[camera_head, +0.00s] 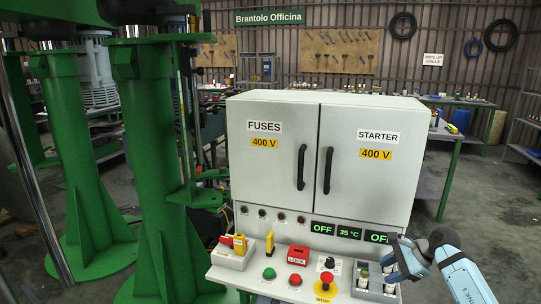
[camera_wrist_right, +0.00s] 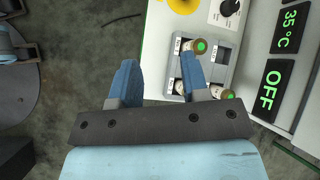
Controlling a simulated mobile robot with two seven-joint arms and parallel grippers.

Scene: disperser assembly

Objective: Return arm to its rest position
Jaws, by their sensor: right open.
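My right gripper (camera_head: 398,262) is at the lower right of the head view, beside the fuse holder (camera_head: 362,292) on the panel shelf. In the right wrist view the gripper (camera_wrist_right: 160,68) is open, its two blue fingers apart with nothing between them. The grey holder (camera_wrist_right: 214,55) shows past the right finger and holds several cylindrical fuses, at least two with green ends, such as this fuse (camera_wrist_right: 200,46). The right finger overlaps the holder in the picture; I cannot tell whether they touch. My left gripper is not in view.
A grey cabinet (camera_head: 318,200) with FUSES and STARTER doors, both shut, stands behind the shelf. The shelf carries a red LOCK box (camera_head: 298,256), buttons and a red emergency stop (camera_head: 325,279). Green machine columns (camera_head: 160,130) stand left. Floor (camera_head: 510,210) right of the cabinet is open.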

